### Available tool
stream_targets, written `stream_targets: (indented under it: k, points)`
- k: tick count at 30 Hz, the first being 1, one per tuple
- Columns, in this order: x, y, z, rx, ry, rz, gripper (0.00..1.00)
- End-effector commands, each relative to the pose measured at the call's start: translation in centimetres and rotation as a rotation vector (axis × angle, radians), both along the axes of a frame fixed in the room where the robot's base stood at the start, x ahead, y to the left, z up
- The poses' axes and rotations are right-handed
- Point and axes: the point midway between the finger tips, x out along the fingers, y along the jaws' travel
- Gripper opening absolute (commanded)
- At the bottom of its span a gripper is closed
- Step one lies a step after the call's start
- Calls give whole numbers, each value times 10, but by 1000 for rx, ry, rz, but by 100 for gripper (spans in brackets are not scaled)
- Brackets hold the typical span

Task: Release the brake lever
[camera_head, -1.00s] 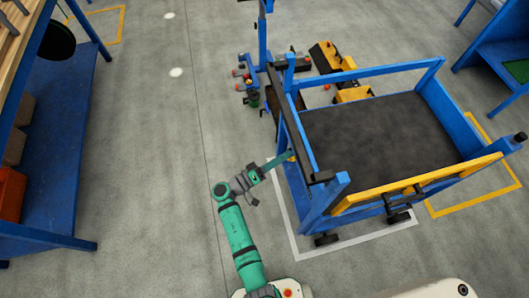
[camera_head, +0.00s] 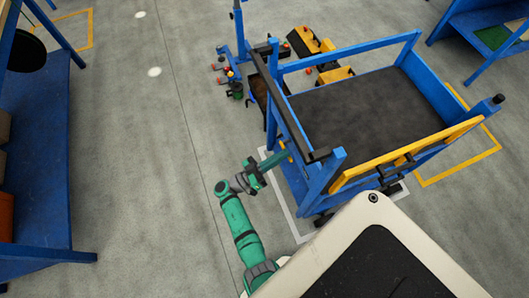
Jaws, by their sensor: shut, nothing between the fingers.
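The blue cart (camera_head: 337,170) with a dark deck (camera_head: 350,105) stands at centre right, and a yellow bar (camera_head: 410,155) runs along its near side. A black bracket (camera_head: 388,174) sits on that bar. My gripper (camera_head: 284,154) is shut and empty at the end of my teal arm. No part can be clearly picked out as the brake lever.
A blue workbench (camera_head: 40,190) stands at the left. Stands with small parts (camera_head: 232,80) and black-and-yellow boxes (camera_head: 318,55) are behind the cart. Open grey floor (camera_head: 150,180) lies between bench and cart. A pale body with a black top covers the lower right.

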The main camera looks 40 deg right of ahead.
Motion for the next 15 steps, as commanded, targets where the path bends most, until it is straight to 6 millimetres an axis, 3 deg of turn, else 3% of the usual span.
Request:
stream_targets:
  k: [8, 15]
  points:
    - [-1, -1, 0, 2, 2, -3, 0]
    - [0, -4, 18, -1, -2, -6, 0]
